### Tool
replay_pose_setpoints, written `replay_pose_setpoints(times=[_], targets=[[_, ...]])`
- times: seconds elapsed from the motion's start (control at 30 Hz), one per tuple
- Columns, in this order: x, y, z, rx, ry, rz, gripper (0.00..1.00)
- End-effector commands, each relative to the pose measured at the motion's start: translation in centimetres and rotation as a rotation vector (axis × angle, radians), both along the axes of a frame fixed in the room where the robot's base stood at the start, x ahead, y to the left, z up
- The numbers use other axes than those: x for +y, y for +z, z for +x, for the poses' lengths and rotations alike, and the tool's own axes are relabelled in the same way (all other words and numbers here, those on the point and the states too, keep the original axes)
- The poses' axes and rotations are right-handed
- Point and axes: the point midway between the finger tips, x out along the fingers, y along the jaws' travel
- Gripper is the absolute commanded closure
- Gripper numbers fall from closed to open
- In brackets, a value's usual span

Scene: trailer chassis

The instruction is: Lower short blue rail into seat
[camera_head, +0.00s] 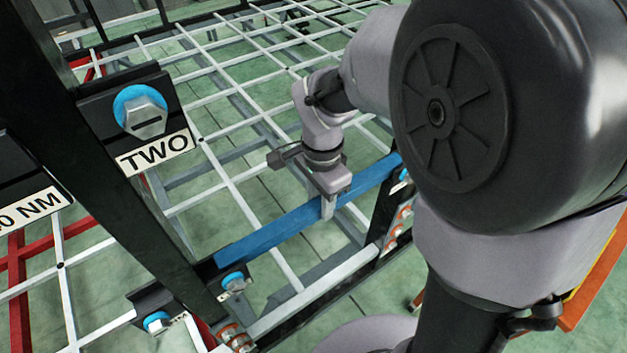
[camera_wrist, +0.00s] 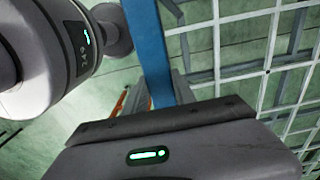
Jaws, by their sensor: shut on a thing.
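The short blue rail (camera_head: 290,222) shows in the head view as a long blue bar running from lower left to upper right. My gripper (camera_head: 328,207) is above the rail, shut on it near its middle. The rail's left end is close to a dark bracket with a blue-ringed bolt (camera_head: 234,281). Its right end is close to a dark upright post (camera_head: 388,205). I cannot tell whether either end touches its seat.
A white grid frame (camera_head: 215,110) spreads behind the rail. A thick dark post (camera_head: 110,190) with a plate marked TWO (camera_head: 155,153) and a large blue-ringed bolt (camera_head: 140,108) stands at left. A pale lower beam (camera_head: 315,288) runs below the rail. Red bars (camera_head: 18,280) are at far left.

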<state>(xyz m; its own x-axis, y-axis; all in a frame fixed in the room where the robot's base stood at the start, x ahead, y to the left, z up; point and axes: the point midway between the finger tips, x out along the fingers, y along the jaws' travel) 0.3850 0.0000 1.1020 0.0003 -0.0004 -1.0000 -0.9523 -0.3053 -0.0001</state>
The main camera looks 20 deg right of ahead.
Motion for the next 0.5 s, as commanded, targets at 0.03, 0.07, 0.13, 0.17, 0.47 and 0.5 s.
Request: replay_pose_setpoints(times=[0.03,0.07,0.13,0.17,0.47,0.5], targets=[[0.0,0.09,0.04,-0.001,0.0,0.0,1.0],[0.0,0.1,0.04,-0.001,0.0,0.0,1.0],[0.0,0.12,0.04,-0.001,0.0,0.0,1.0],[0.0,0.12,0.04,-0.001,0.0,0.0,1.0],[0.0,-0.14,0.03,-0.001,0.0,0.0,1.0],[0.0,-0.21,0.03,-0.001,0.0,0.0,1.0]])
